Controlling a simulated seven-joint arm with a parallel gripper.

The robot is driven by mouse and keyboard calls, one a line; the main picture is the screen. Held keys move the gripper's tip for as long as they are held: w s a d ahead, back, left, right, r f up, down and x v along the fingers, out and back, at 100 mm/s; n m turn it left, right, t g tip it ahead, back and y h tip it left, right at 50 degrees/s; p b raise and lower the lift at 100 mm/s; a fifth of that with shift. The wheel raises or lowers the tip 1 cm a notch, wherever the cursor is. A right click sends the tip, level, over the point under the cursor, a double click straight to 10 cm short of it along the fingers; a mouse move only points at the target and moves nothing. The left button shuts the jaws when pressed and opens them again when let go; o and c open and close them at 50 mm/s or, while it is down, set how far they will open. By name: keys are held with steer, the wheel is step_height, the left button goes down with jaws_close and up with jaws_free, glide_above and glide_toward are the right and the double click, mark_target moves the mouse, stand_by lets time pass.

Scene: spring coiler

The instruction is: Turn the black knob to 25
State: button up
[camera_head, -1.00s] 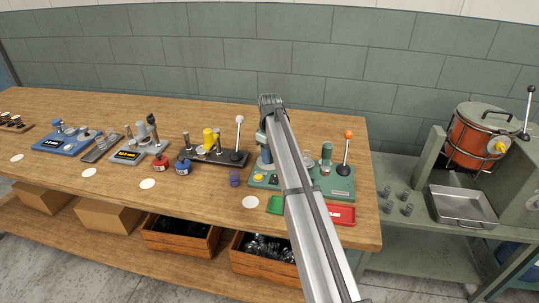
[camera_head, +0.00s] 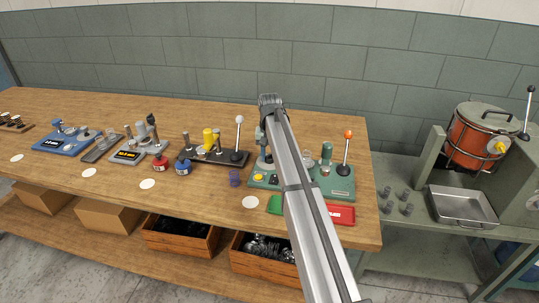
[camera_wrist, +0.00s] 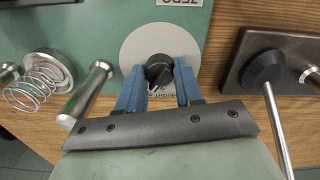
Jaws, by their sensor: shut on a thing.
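The black knob (camera_wrist: 158,70) shows in the wrist view on a pale round dial (camera_wrist: 135,48), which is set on a green base plate (camera_wrist: 92,22). My gripper (camera_wrist: 159,82) has its two blue fingers on either side of the knob and is shut on it. The dial's scale and the knob's pointer reading cannot be made out.
In the wrist view a spring (camera_wrist: 30,88) and a metal post (camera_wrist: 92,88) stand left, and a dark base with a lever (camera_wrist: 270,85) stands right. In the head view an orange-knobbed lever (camera_head: 346,150), a red tray (camera_head: 342,215) and a green tray (camera_head: 275,205) are close to my arm.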

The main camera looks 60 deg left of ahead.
mark_target(270, 155)
steer(key=shift+m, duration=1.1)
steer(key=o, duration=1)
steer(key=shift+o, duration=0.2)
step_height(270, 155, up, 14)
steer(key=shift+f, duration=0.1)
